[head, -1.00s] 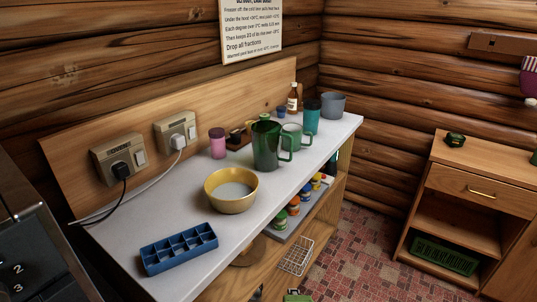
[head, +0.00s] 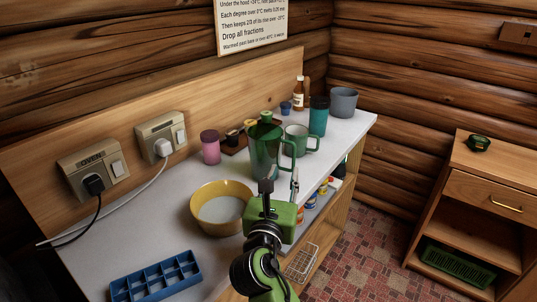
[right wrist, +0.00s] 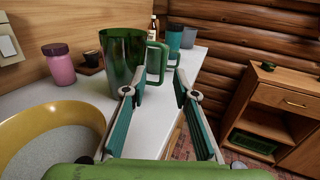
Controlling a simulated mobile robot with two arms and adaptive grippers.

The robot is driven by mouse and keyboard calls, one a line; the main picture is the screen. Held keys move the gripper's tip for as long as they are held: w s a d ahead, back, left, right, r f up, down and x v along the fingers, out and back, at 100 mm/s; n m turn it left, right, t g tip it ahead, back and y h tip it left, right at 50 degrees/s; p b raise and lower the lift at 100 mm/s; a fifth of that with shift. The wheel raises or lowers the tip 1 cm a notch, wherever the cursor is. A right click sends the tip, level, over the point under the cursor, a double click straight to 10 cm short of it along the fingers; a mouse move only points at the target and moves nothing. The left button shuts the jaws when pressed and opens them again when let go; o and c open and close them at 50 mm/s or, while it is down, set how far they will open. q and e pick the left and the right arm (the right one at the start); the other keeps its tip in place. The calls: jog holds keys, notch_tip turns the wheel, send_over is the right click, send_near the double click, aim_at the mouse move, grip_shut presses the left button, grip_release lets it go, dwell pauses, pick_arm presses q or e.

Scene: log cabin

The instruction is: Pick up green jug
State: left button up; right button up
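The green jug (head: 262,150) is dark, translucent and upright on the white counter, with its handle on the right. It also shows in the right wrist view (right wrist: 122,58), where its handle (right wrist: 157,60) lies just beyond my finger. My right gripper (head: 280,186) is in front of the jug. In the right wrist view my right gripper (right wrist: 155,92) is open, its two fingers apart with nothing between them. The left finger overlaps the jug's lower right side; I cannot tell whether it touches. My left gripper is not in view.
A yellow bowl (head: 201,200) stands left of my right gripper. A green mug (head: 297,137), a teal cup (head: 318,118) and a grey pot (head: 343,102) stand behind. A pink jar (head: 210,150) is left of the jug. A blue tray (head: 155,281) lies at the front.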

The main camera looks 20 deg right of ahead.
aim_at(294, 152)
jog(key=x, duration=0.6)
jog(key=f+x, duration=0.1)
jog(key=x, duration=0.3)
jog(key=shift+s+d+p, duration=0.15)
jog(key=shift+d+p, duration=0.2)
jog(key=shift+d, duration=0.05)
jog(key=shift+w+d+f, duration=0.1)
jog(key=shift+w+d, duration=0.05)
jog(key=shift+w, duration=0.05)
grip_shut()
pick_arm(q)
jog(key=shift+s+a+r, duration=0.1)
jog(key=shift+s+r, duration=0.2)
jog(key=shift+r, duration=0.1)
